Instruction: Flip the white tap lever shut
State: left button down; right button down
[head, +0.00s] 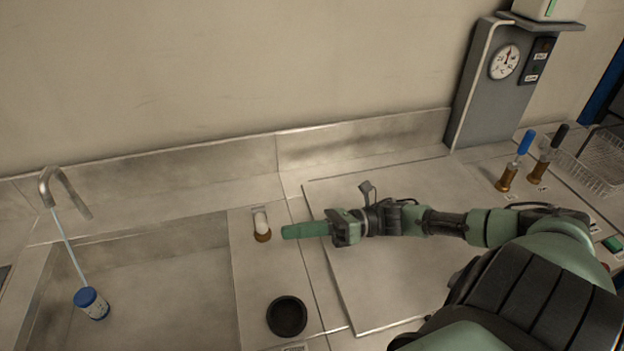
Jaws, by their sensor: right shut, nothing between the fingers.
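The white tap lever (260,218) stands on a brass base on the counter strip right of the sink. A metal spout (58,187) arches at the far left, and a thin pale stream runs from it down to a blue-topped container (91,303) in the sink. My right gripper (290,231) is shut and empty, its green fingers pointing left. The fingertips are just right of the lever's base; I cannot tell whether they touch it. My left gripper does not show.
A black round cup (287,316) sits in front of the lever. Blue-handled (525,141) and black-handled (559,136) levers on brass bases stand at the right, near a wire basket (598,160). A grey panel with a gauge (504,61) stands behind. The sink basin (165,290) is mostly clear.

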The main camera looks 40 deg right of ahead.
aim_at(260, 219)
jog(key=x, duration=0.3)
jog(key=shift+w+a+p, duration=0.15)
jog(key=shift+a+p, duration=0.1)
jog(key=shift+p, duration=0.1)
jog(key=shift+r, duration=0.15)
